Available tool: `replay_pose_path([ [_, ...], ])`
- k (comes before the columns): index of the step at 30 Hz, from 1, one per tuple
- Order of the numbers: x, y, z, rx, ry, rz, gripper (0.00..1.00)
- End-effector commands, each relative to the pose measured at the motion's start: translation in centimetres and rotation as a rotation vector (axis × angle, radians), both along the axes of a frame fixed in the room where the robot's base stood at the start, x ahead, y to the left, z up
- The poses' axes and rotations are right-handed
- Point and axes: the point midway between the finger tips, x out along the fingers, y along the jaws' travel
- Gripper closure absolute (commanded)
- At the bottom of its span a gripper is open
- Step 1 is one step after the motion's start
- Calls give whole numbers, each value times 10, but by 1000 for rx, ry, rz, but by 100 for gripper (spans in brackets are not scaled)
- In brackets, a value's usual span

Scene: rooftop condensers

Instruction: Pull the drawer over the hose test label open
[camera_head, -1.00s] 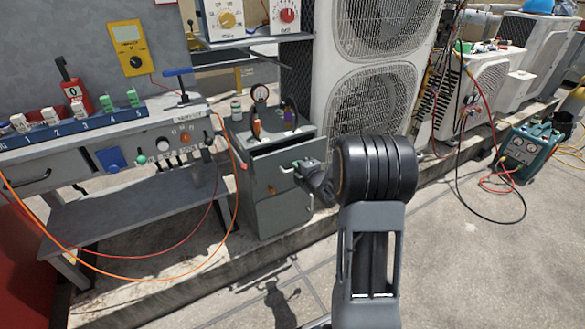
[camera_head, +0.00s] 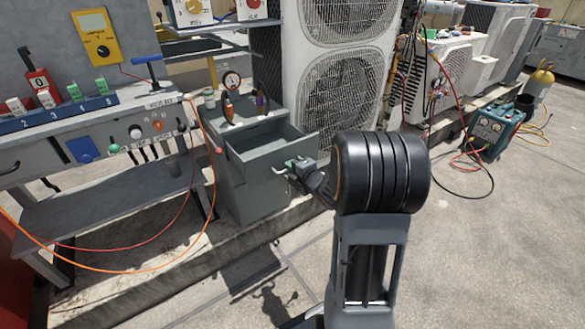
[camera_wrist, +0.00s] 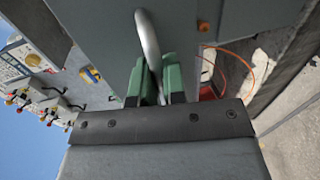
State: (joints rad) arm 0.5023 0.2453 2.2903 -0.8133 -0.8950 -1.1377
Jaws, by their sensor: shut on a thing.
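The grey drawer (camera_head: 258,177) of the small cabinet stands out from the cabinet body, and its open top shows an empty-looking inside. Its metal bar handle (camera_head: 279,171) is on the front face. My gripper (camera_head: 293,165) is at the drawer front, shut on this handle. In the wrist view the curved silver handle (camera_wrist: 148,42) runs between the green fingers of my gripper (camera_wrist: 160,83). The hose test label cannot be made out in either view.
A workbench (camera_head: 110,112) with levers and a yellow meter (camera_head: 95,38) stands left of the cabinet. Orange and red hoses loop in front of it. A tall condenser (camera_head: 340,85) stands behind right. Open concrete floor lies at the right.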

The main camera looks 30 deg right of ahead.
Motion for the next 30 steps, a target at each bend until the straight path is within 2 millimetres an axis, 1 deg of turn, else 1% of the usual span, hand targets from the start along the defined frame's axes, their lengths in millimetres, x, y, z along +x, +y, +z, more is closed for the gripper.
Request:
replay_pose_path([
  [1,0,-1,0,1,2,-5,100],
  [2,0,-1,0,1,2,-4,86],
  [6,0,0,0,0,1,-2,72],
  [9,0,0,0,1,1,-1,65],
  [16,0,0,0,1,0,-1,65],
  [20,-9,-2,4,0,0,-4,65],
  [23,-24,-5,8,0,0,-7,65],
  [26,-45,-7,14,0,0,-8,65],
  [30,-79,-11,21,1,0,-9,65],
])
